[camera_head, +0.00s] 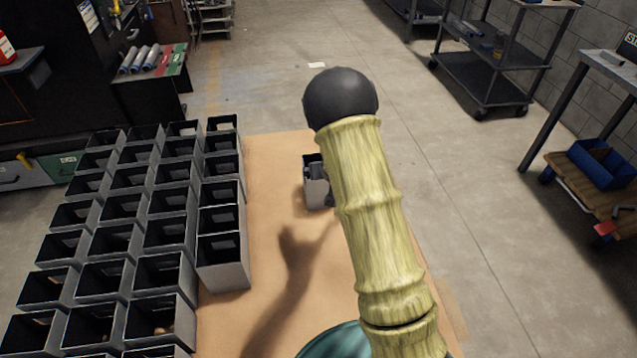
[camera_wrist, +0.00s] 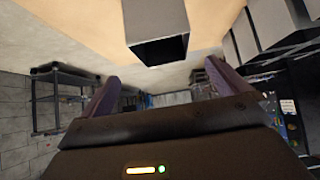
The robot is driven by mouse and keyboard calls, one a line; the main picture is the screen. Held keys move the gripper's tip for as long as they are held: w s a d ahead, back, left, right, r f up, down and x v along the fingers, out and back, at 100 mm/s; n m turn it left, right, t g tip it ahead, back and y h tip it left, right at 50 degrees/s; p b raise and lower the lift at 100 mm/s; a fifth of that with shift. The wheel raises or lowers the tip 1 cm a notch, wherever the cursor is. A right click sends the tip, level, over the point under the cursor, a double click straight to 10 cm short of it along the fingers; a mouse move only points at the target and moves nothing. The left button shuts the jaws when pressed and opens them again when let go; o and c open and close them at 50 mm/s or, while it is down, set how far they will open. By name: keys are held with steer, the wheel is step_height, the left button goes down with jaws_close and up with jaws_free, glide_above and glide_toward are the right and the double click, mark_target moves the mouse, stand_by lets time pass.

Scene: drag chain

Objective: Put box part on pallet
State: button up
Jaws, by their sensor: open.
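A single grey box part (camera_head: 314,190) with a dark open top stands on the tan pallet surface (camera_head: 268,160), apart from the other boxes. My arm covers its right side in the head view. In the wrist view the box part (camera_wrist: 155,20) is at the top centre, its dark opening facing the camera. My gripper (camera_wrist: 162,82) is open, its two dark purple fingers spread wide to the left and right with nothing held. The box lies ahead of the gap between the fingers; I cannot tell how far. In the head view the gripper is mostly hidden behind my arm.
Rows of similar open grey boxes (camera_head: 168,235) fill the pallet's left side; some also show at the upper right of the wrist view (camera_wrist: 262,25). A tan strip between them and the single box is clear. Dark shelf carts (camera_head: 487,75) stand farther back on the floor.

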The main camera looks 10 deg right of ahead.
steer(key=x, duration=0.8)
steer(key=shift+w+b, duration=0.15)
steer(key=shift+b, duration=0.2)
steer(key=shift+w+f, duration=0.1)
steer(key=shift+f, duration=0.05)
steer(key=x, duration=0.5)
steer(key=shift+w+a+b, duration=0.1)
steer(key=shift+b, duration=0.3)
steer(key=c, duration=1.7)
steer(key=shift+r, duration=0.3)
